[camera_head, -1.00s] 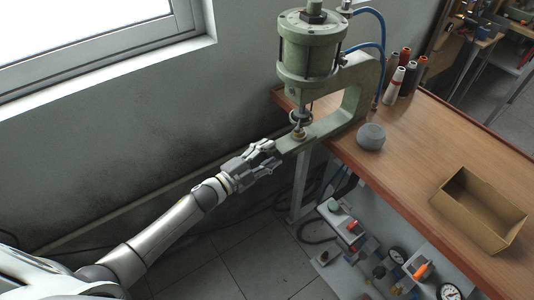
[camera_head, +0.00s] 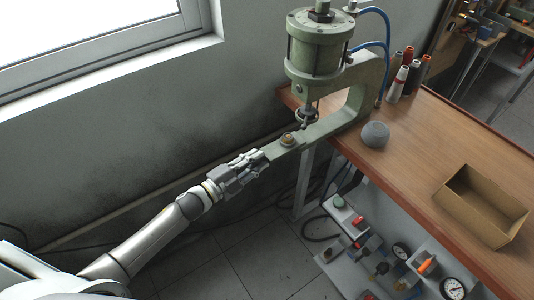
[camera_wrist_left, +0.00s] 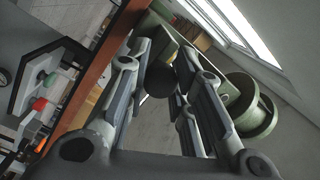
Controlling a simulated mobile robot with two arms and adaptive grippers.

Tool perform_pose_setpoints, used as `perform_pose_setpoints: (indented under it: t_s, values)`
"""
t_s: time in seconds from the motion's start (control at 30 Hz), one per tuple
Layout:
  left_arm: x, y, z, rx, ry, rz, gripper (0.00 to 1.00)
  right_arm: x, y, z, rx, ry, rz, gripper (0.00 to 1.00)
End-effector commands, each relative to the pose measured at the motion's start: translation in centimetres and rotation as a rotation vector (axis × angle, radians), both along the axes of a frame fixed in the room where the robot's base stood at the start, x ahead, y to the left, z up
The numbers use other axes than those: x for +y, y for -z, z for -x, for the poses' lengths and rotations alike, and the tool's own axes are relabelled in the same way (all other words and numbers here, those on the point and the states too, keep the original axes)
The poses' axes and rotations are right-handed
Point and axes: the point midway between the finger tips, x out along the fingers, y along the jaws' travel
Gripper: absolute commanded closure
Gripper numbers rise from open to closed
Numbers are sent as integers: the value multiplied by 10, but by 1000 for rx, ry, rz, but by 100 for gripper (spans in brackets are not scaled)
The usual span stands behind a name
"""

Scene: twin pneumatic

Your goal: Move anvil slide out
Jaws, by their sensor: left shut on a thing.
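The green pneumatic press (camera_head: 318,45) stands at the table's left end, its C-shaped frame holding a cylinder and a ram over the anvil slide (camera_head: 308,132). The slide is a flat green bar that reaches out to the lower left, with a small brass-coloured anvil on top, now left of the ram's line. My left gripper (camera_head: 262,159) is shut on the outer end of the anvil slide. The wrist view shows both fingers (camera_wrist_left: 160,70) on either side of a dark part, and the press cylinder (camera_wrist_left: 252,105) at the right. My right gripper is not in view.
The wooden table (camera_head: 415,150) carries a grey round object (camera_head: 375,134), several thread cones (camera_head: 404,78) and an open cardboard box (camera_head: 482,207). Valves and gauges (camera_head: 400,250) sit below its front edge. Floor left of the press is free.

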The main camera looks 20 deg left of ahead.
Motion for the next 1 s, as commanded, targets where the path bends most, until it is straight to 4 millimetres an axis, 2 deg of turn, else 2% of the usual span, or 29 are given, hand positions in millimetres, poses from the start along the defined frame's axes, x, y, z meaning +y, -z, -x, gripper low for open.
perform_pose_setpoints:
  t_s: [0.03,0.1,0.27,0.5,0.67,0.7,0.87,1.0]
  values:
    - [9,2,13,9,-2,-4,100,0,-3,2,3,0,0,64]
    - [19,2,25,9,-2,-2,100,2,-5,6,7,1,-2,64]
    - [33,2,44,6,0,-1,100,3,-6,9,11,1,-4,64]
    - [37,1,49,3,0,-2,100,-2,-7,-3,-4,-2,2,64]
    - [37,1,49,3,0,-2,100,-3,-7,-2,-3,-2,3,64]
    - [37,1,49,3,0,-2,74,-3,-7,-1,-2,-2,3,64]
    - [37,1,49,2,0,-1,54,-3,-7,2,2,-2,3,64]
    - [37,0,48,2,0,-1,54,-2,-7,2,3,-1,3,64]
